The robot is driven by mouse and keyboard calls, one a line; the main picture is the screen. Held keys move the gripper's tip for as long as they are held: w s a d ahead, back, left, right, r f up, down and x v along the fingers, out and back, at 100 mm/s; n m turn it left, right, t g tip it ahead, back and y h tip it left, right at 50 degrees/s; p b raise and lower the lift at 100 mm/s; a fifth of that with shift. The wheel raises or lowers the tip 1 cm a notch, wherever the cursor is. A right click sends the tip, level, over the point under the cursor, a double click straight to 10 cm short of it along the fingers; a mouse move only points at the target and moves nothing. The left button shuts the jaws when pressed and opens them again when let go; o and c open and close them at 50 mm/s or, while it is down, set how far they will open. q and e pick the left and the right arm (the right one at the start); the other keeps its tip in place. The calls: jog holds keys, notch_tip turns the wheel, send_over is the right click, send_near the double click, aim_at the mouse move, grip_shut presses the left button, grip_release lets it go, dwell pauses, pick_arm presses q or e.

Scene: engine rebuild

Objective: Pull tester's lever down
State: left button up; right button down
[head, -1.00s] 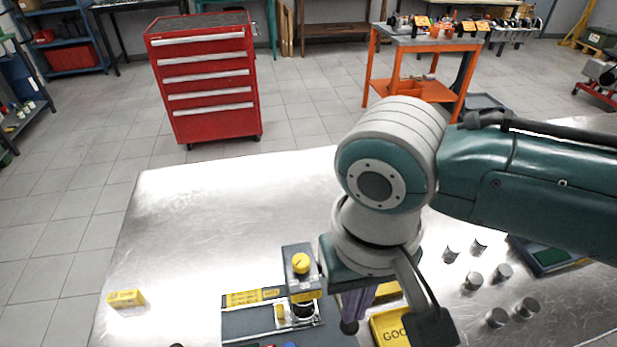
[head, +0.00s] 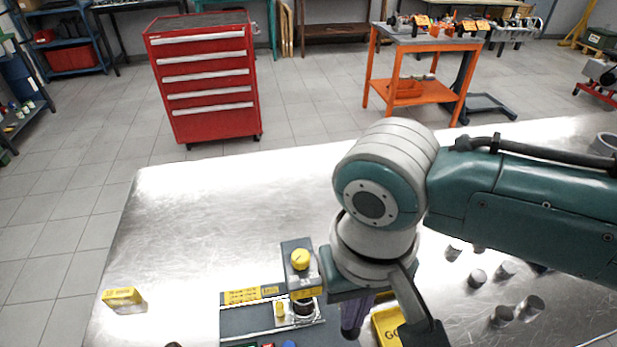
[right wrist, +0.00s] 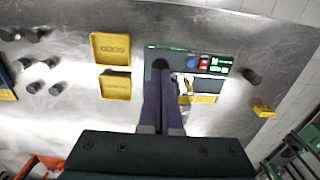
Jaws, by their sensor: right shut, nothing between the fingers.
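The tester (head: 262,327) is a dark grey unit at the bottom of the head view, with a yellow-topped post. Its panel (right wrist: 220,62), with red and blue buttons, shows in the right wrist view. A dark round knob (right wrist: 160,64), which looks like the lever's end, sits at my fingertips there. My right gripper (right wrist: 160,76) is shut and empty, its purple fingers close together at the knob. Whether they touch it I cannot tell. In the head view the right gripper (head: 353,325) is just right of the tester, and the lever is mostly hidden. My left gripper is out of view.
Yellow trays (right wrist: 110,49) lie beside the tester, one marked GOOD. A small yellow box (head: 122,298) lies at the left. The middle and back left of the metal table (head: 220,215) are clear.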

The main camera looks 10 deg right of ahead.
aim_at(352, 332)
jog(key=shift+s+f, duration=0.25)
jog(key=shift+f, duration=0.55)
jog(key=shift+f+b, duration=0.15)
jog(key=shift+b, duration=0.2)
jog(key=shift+s+f+b, duration=0.1)
jog(key=shift+f+b, duration=0.3)
jog(key=shift+f, duration=0.3)
jog(key=shift+f+b, duration=0.3)
jog(key=shift+f, duration=0.2)
jog(key=r+p, duration=0.6)
jog(key=p, duration=0.1)
jog(key=r+p, duration=0.3)
jog(key=r, duration=0.1)
jog(key=shift+w+r+p, duration=0.1)
jog(key=shift+w+p, duration=0.2)
jog(key=shift+w, duration=0.05)
